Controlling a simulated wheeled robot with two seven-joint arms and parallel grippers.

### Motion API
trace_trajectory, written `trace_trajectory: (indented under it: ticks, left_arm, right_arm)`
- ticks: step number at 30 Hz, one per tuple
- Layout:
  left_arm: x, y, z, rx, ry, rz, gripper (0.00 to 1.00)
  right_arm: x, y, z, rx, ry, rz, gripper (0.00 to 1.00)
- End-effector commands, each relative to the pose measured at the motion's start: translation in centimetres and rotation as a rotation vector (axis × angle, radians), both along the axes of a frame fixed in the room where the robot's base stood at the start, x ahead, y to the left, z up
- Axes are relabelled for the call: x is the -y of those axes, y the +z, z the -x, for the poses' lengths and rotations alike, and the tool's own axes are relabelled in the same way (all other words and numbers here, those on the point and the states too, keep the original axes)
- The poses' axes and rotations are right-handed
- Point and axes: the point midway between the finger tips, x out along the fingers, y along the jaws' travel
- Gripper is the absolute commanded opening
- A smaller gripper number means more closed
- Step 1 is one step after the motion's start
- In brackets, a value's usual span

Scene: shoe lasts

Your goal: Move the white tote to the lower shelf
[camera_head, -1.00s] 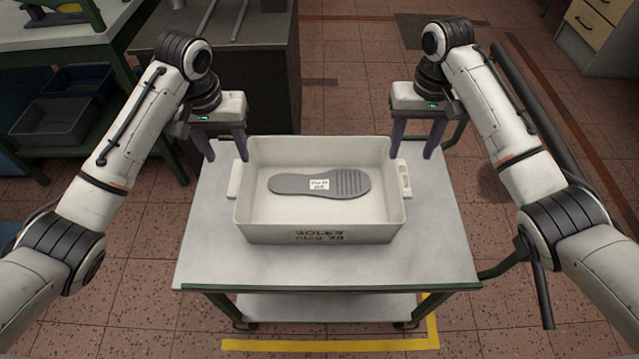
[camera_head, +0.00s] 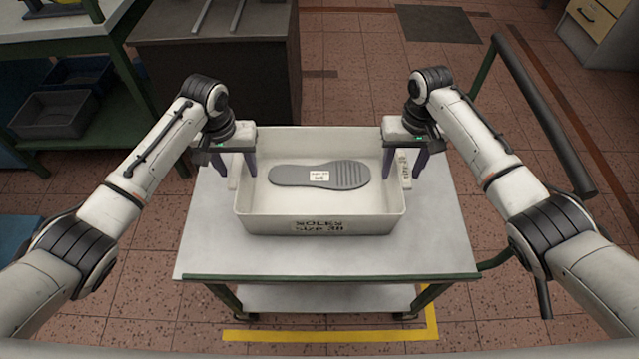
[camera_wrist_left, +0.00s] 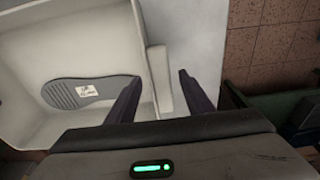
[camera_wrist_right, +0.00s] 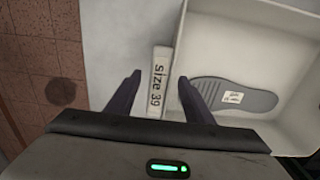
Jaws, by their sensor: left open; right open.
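The white tote (camera_head: 320,222) stands on the upper top (camera_head: 330,260) of a small cart. A grey shoe sole (camera_head: 320,175) with a white label lies inside it. My left gripper (camera_head: 236,168) is open at the tote's left side; in the left wrist view its fingers stand either side of the side handle (camera_wrist_left: 160,75). My right gripper (camera_head: 404,172) is open at the right side; in the right wrist view its fingers stand either side of the handle marked "size 39" (camera_wrist_right: 160,82). The cart's lower shelf (camera_head: 325,298) shows below the front edge and its visible part is bare.
A dark cabinet (camera_head: 215,70) stands behind the cart at left, with a green-framed bench (camera_head: 120,40) holding bins (camera_head: 55,113) beside it. The cart's dark push bar (camera_head: 545,115) rises at right. Yellow floor tape (camera_head: 330,336) runs before the cart.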

Motion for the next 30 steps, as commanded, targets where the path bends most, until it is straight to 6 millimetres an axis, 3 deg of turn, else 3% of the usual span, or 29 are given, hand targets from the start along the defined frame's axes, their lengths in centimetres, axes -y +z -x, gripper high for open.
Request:
trace_trajectory:
  ticks: [8,17,30]
  left_arm:
    - [-0.01,-0.17,0.0,-0.001,0.0,-0.001,0.47]
    - [-0.01,-0.14,-0.01,0.0,0.0,0.0,0.0]
    - [0.02,0.49,-0.08,0.002,-0.001,0.0,0.0]
  right_arm:
    - [-0.03,-0.17,0.01,0.0,0.0,0.0,0.47]
    - [-0.03,-0.14,0.01,0.0,0.0,0.0,0.0]
    - [-0.05,0.49,-0.07,0.002,0.0,0.0,0.0]
